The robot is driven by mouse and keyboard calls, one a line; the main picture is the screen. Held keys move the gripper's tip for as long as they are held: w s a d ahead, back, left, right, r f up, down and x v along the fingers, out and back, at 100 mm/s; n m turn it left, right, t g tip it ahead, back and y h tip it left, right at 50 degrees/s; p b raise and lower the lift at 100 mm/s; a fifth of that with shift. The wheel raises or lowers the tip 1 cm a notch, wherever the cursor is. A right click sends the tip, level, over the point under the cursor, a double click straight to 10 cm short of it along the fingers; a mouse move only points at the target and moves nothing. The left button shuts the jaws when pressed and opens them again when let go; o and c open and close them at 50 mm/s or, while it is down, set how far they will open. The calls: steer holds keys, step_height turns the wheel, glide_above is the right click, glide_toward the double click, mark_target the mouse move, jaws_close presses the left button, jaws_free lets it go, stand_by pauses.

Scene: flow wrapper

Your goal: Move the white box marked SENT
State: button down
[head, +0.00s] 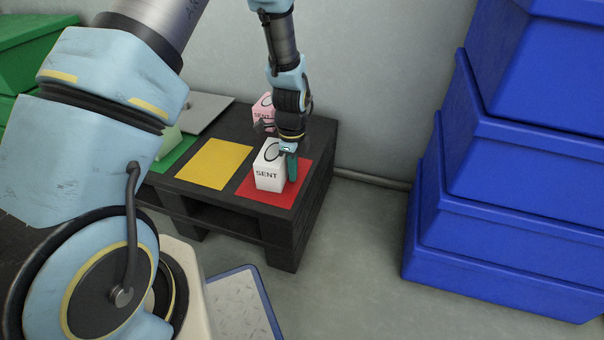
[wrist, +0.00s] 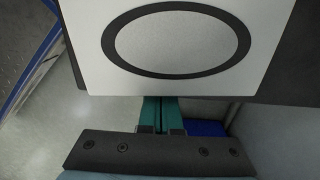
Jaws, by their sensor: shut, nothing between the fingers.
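The white box marked SENT (head: 268,172) stands upright on the red mat (head: 262,194) at the right end of the dark table. In the wrist view the white box (wrist: 100,70) fills the upper middle, with a dark oval ring on the face shown. My gripper (head: 291,165) is at the box's right side in the head view, its green fingers pointing down beside it. In the wrist view the fingers (wrist: 161,113) are together and empty, partly hidden behind the box's edge. I cannot tell whether they touch the box.
A yellow mat (head: 215,164) and a green mat (head: 178,150) lie to the left, with a pale green object (head: 168,143) by the green one. Blue crates (head: 510,190) are stacked at right.

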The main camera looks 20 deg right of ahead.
mark_target(228, 166)
steer(key=shift+w+a, duration=0.15)
steer(key=shift+a, duration=0.05)
steer(key=shift+w+a+r, duration=0.1)
steer(key=shift+w+a, duration=0.1)
steer(key=shift+a, duration=0.05)
steer(key=w+a+p, duration=0.4)
steer(key=w+a, duration=0.2)
steer(key=a, duration=0.1)
steer(key=w+a+p, duration=0.4)
steer(key=w+a, duration=0.2)
steer(key=shift+w+a, duration=0.35)
steer(key=shift+a, duration=0.05)
steer(key=shift+w+a, duration=0.3)
